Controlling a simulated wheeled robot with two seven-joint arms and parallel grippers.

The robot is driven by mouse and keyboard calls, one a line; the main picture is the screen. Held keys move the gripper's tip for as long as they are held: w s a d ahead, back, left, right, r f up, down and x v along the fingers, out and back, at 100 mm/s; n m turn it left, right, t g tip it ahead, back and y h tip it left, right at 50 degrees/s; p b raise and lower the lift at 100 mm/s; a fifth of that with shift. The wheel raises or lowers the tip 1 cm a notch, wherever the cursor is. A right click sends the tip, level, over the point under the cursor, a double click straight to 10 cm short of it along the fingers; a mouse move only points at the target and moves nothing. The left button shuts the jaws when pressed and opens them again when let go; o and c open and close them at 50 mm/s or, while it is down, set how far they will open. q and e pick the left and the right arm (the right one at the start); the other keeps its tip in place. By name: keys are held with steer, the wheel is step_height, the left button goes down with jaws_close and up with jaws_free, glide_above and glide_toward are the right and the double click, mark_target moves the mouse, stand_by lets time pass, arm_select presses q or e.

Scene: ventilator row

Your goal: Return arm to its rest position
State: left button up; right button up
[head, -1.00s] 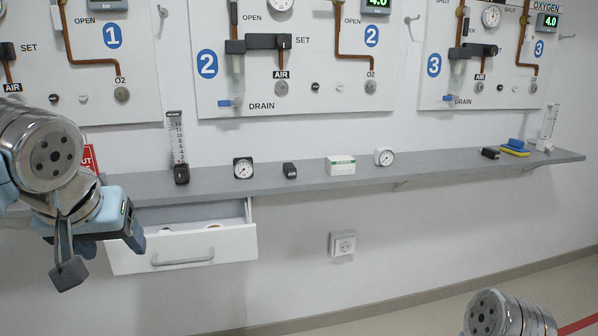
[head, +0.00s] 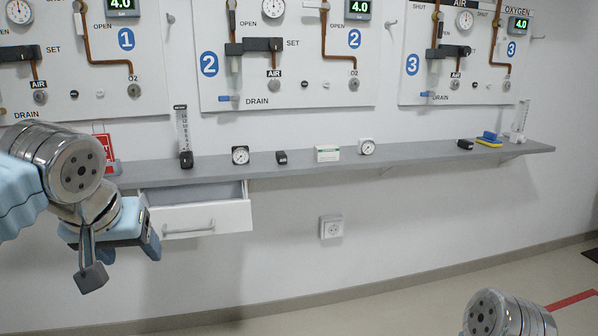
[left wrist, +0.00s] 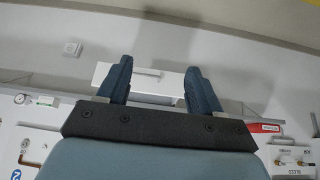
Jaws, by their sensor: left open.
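My left arm (head: 75,170) comes in from the left in the head view, bent at a silver joint. My left gripper (head: 148,243) hangs below that joint, in front of the left end of the shelf and drawer. In the left wrist view its two dark blue fingers (left wrist: 158,66) stand wide apart, with nothing held between them. The white drawer (head: 205,219) under the shelf is partly open; it also shows beyond the fingers in the left wrist view (left wrist: 152,84). A silver joint of my right arm (head: 505,314) shows at the lower right; the right gripper is out of view.
A long grey shelf (head: 420,161) runs along the wall with a flowmeter (head: 184,135), gauges (head: 240,155), a small white-green box (head: 327,153) and blue-yellow items (head: 489,139). Numbered gas panels hang above. A wall socket (head: 332,227) is below.

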arm_select(q)
steer(key=w+d+f+m+g+h, duration=0.1)
steer(key=w+d+f, duration=0.2)
steer(key=f, duration=0.7)
steer(key=w+d+f+g+h, duration=0.1)
steer(key=w+d+f+h, duration=0.15)
steer(key=f, duration=0.75)
steer(key=w+d+f+m+g+h, duration=0.1)
steer(key=w+d+f, duration=0.25)
steer(key=f, duration=0.65)
steer(key=s+d+f+g+h+p, duration=0.15)
steer(key=s+f, duration=0.25)
steer(key=f, duration=0.5)
steer(key=s+d+f, duration=0.3)
steer(key=s+f, duration=0.1)
steer(key=f, duration=0.4)
steer(key=s+f+n, duration=0.1)
steer(key=s+f, duration=0.9)
steer(key=s, duration=0.1)
steer(key=shift+s+d+n+g+y, duration=0.2)
steer(key=shift+s+n+g+y, duration=0.1)
steer(key=shift+g+y, duration=0.15)
steer(key=shift+w+r, duration=0.1)
